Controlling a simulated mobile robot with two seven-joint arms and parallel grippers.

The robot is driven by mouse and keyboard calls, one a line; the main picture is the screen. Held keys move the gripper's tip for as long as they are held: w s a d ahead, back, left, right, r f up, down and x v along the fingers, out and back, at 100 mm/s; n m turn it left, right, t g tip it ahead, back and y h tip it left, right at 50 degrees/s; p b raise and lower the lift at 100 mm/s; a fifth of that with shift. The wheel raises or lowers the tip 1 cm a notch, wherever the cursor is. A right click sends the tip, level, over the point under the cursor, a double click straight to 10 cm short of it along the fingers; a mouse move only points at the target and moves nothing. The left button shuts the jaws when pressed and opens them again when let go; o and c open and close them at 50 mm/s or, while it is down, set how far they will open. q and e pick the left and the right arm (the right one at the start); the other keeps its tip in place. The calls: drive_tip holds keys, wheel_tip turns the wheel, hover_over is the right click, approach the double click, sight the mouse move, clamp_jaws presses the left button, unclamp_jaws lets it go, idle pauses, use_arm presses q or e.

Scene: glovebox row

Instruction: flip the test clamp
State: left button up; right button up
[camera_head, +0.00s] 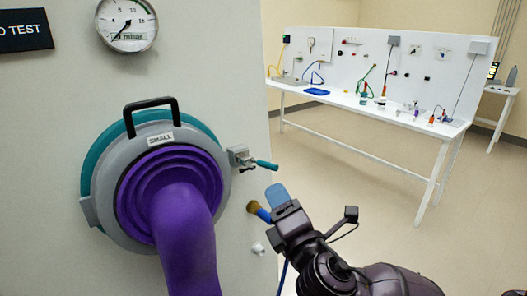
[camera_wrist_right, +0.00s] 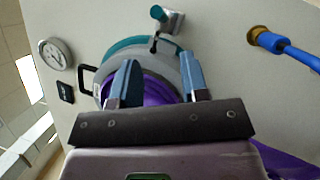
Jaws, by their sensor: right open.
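The test clamp (camera_head: 243,159) is a small grey metal bracket with a teal lever at the right edge of the round port; the lever points right, away from the port. In the right wrist view the clamp (camera_wrist_right: 173,20) is at the top, above the port. The port has a grey and teal ring (camera_head: 96,165) marked SMALL, with a black handle and a purple glove sleeve (camera_head: 185,225). My right gripper (camera_head: 277,194) is below and right of the lever, apart from it. Its blue fingers (camera_wrist_right: 157,82) are spread with nothing visible between them. My left gripper is not in view.
A brass fitting (camera_head: 256,208) with a blue hose is on the panel close to my right gripper. A white knob (camera_head: 258,248) sits below it. A gauge (camera_head: 127,24) is above the port. A white workbench (camera_head: 345,101) stands farther back, with clear floor in front.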

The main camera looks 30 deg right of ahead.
sight(267, 165)
drive_tip(key=shift+n+h, duration=0.3)
drive_tip(key=shift+h, duration=0.2)
drive_tip(key=shift+d+b+x, duration=0.2)
drive_tip(key=shift+b+x, duration=0.5)
drive_tip(key=shift+x, duration=1.9)
drive_tip(key=shift+d+b+x, duration=0.2)
drive_tip(key=shift+b+x, duration=0.45)
drive_tip(key=shift+x, duration=1.95)
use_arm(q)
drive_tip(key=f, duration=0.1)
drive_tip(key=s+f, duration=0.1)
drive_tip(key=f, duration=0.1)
use_arm(e)
drive_tip(key=shift+s, duration=0.1)
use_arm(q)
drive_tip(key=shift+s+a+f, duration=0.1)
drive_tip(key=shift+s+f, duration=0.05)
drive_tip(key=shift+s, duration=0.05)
use_arm(e)
drive_tip(key=shift+c, duration=0.4)
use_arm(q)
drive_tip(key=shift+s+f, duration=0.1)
use_arm(e)
clamp_jaws()
